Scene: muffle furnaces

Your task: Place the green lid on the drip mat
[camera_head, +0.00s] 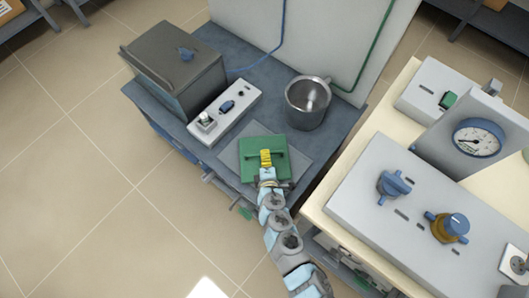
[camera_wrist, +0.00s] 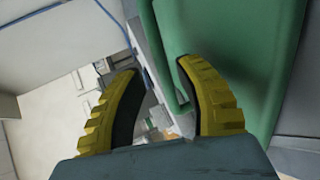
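The green lid (camera_head: 277,147) lies flat over the grey drip mat (camera_head: 302,158) on the dark bench in the head view. I cannot tell for sure whether it touches the mat. In the wrist view the lid (camera_wrist: 232,45) fills the upper right, and its raised handle (camera_wrist: 168,60) rises between my yellow fingers. My gripper (camera_head: 266,157) is at the handle. In the wrist view my gripper (camera_wrist: 157,68) has its fingers apart, the right one beside the handle on the lid side, with a clear gap to the left one.
A dark furnace box (camera_head: 172,68) and a white switch panel (camera_head: 226,108) stand left of the mat. A steel pot (camera_head: 308,103) stands behind it. On the right is a cream table with a grey control unit (camera_head: 390,230) and a gauge (camera_head: 477,138).

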